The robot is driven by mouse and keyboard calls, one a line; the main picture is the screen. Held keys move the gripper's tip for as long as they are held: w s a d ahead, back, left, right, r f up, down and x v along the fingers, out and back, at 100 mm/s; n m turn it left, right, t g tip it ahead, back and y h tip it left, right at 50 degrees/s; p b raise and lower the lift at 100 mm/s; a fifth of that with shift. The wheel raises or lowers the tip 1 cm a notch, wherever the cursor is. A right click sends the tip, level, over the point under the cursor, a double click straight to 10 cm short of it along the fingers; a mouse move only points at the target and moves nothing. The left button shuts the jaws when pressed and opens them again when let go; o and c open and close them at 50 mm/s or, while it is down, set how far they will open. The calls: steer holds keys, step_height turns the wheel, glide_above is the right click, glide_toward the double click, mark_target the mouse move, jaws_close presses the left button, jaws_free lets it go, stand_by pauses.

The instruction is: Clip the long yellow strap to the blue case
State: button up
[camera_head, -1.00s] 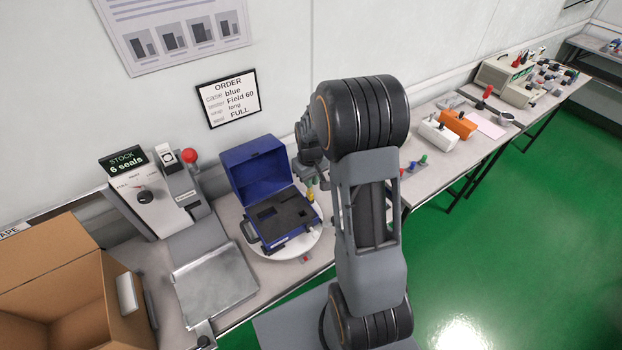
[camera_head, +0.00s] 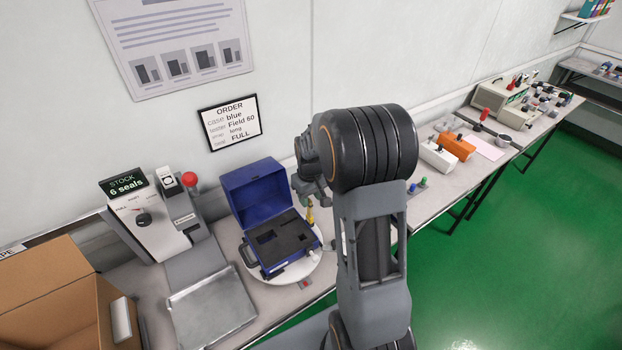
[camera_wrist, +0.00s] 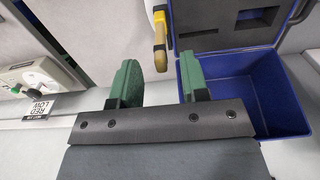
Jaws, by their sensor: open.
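The blue case (camera_head: 252,190) stands open on a white round plate (camera_head: 258,275), with dark foam with cutouts inside. Its blue wall also shows at the right of the wrist view (camera_wrist: 262,95). A yellow piece with a brass-coloured end (camera_wrist: 160,42) shows in the wrist view beside the case, ahead of my fingers; a yellow piece also shows at the case's right side in the head view (camera_head: 310,214). I cannot tell whether it is the long strap. My gripper (camera_wrist: 159,83) has green fingertips, apart and empty. In the head view my arm hides the fingertips.
A seal machine (camera_head: 150,220) and a metal tray (camera_head: 212,308) stand left of the case, with a cardboard box (camera_head: 50,285) at the front left. White and orange testers (camera_head: 457,146) lie on the bench to the right. An order sign (camera_head: 229,123) hangs above.

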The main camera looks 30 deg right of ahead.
step_height(320, 180, up, 11)
steer(key=shift+b, duration=0.35)
steer(key=shift+c, duration=0.3)
steer(key=shift+f, duration=0.3)
steer(key=shift+c, duration=0.8)
steer(key=shift+f+b, duration=0.4)
steer(key=shift+f, duration=0.3)
steer(key=shift+c, duration=0.8)
steer(key=shift+a+f+m, duration=0.1)
steer(key=shift+f+m, duration=0.3)
steer(key=shift+m, duration=0.4)
steer(key=shift+c, duration=0.7)
steer(key=m, duration=0.1)
steer(key=f+m, duration=0.1)
steer(key=m, duration=0.1)
steer(key=shift+w, duration=0.1)
jaws_close()
steer(key=m, duration=0.4)
steer(key=shift+w+f+b, duration=0.1)
steer(key=shift+f+b, duration=0.25)
steer(key=shift+f, duration=0.05)
steer(key=shift+f+b, duration=2.25)
steer(key=shift+f, duration=0.55)
